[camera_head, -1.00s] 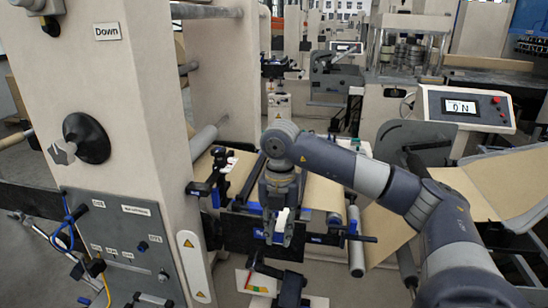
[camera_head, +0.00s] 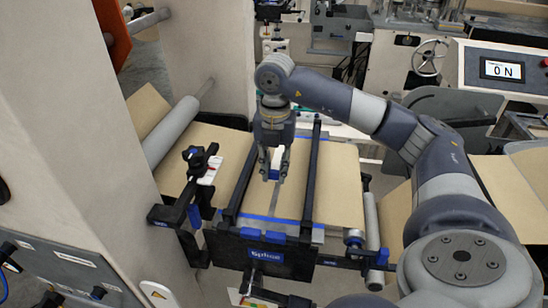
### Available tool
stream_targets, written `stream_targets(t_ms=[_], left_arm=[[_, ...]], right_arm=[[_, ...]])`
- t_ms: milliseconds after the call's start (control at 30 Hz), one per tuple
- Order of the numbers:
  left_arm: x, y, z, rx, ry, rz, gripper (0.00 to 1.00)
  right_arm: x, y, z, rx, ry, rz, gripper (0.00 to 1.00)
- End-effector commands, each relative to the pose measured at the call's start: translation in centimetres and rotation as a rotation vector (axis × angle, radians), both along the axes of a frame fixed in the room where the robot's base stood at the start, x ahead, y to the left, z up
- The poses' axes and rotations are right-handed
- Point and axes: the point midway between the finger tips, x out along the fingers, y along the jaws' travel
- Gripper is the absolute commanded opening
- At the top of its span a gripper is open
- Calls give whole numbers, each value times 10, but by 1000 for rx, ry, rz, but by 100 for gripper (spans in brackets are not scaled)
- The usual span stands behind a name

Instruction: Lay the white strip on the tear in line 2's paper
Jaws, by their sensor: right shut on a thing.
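The brown paper of the line (camera_head: 338,185) runs across the splice table, between two dark rails. My right gripper (camera_head: 273,176) points down over the paper between the rails. It is shut on a small white piece, likely the white strip (camera_head: 277,158), whose lower part is hard to make out. A thin dark line (camera_head: 277,200) shows on the paper just below the fingertips; I cannot tell whether it is the tear. Whether the strip touches the paper is unclear. My left gripper is not in view.
A dark front plate marked "Splice" (camera_head: 266,255) and a blue-ended clamp bracket (camera_head: 196,190) border the table. A roller (camera_head: 172,132) lies at the left, another (camera_head: 372,225) at the right. A control panel reading "ON" (camera_head: 502,69) stands at upper right.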

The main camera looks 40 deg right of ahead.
Motion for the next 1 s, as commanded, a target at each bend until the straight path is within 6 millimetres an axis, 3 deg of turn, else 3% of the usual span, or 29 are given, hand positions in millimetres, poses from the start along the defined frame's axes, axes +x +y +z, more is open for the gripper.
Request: stream_targets(t_ms=[167, 600, 1000], left_arm=[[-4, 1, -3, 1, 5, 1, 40], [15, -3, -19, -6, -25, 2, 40], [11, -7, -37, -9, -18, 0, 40]], right_arm=[[0, 0, -4, 0, 0, 0, 12], [0, 0, -27, -1, 1, 0, 12], [0, 0, -51, 0, 0, 0, 12]])
